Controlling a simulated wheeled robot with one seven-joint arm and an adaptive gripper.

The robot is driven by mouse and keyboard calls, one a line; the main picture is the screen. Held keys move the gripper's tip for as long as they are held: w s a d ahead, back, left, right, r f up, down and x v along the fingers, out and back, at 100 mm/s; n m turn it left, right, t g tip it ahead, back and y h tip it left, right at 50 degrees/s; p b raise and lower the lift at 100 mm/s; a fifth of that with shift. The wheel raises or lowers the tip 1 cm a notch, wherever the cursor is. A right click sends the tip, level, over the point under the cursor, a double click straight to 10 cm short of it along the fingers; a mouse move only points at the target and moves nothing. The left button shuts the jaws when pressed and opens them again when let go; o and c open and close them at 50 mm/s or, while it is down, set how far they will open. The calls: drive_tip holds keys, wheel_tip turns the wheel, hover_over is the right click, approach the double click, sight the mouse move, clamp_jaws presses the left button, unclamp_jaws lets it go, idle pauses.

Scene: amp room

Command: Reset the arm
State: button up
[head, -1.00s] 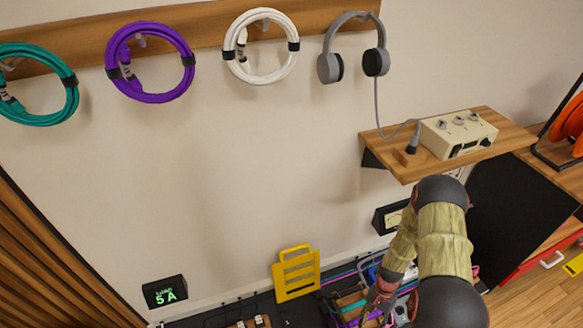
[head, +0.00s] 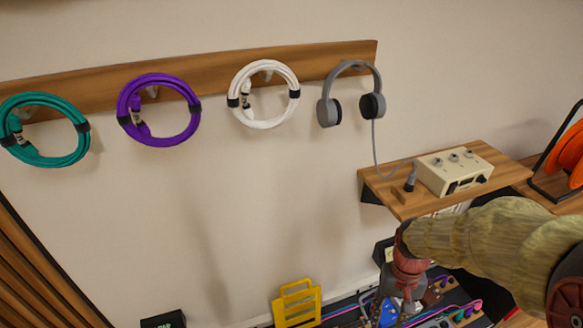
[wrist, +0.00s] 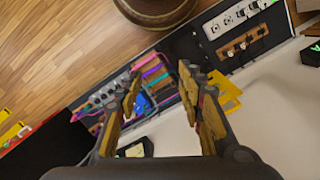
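My gripper (wrist: 160,76) is open in the wrist view, its two fingers spread with nothing between them. Beyond them lies a black board with coloured cables (wrist: 150,88). In the head view my arm reaches in from the right edge, bent at a red joint, and its end hangs low over the cable area near the bottom. The fingers are too small and dark there to read.
Teal (head: 45,158), purple (head: 160,138) and white (head: 265,122) coiled cables and grey headphones (head: 372,106) hang from a wooden rail. Right, a wooden shelf (head: 400,204) holds a beige box (head: 453,174) close to my arm. A yellow holder (head: 297,305) stands below.

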drive_tip(key=s+a+r+t+p, duration=0.1)
drive_tip(key=s+r+t, duration=0.1)
drive_tip(key=r, duration=0.5)
drive_tip(key=s+a+r+n+t+p, duration=0.1)
drive_tip(key=s+a+r+t, duration=0.1)
drive_tip(key=r, duration=0.6)
drive_tip(key=s+a+r+n+t+p, duration=0.1)
drive_tip(key=s+a+r+t, duration=0.1)
drive_tip(key=r, duration=0.6)
drive_tip(key=shift+s+r+t, duration=0.25)
drive_tip(key=shift+s+t, duration=0.25)
drive_tip(key=shift+s, duration=0.05)
drive_tip(key=shift+p, duration=0.3)
drive_tip(key=shift+c, duration=0.8)
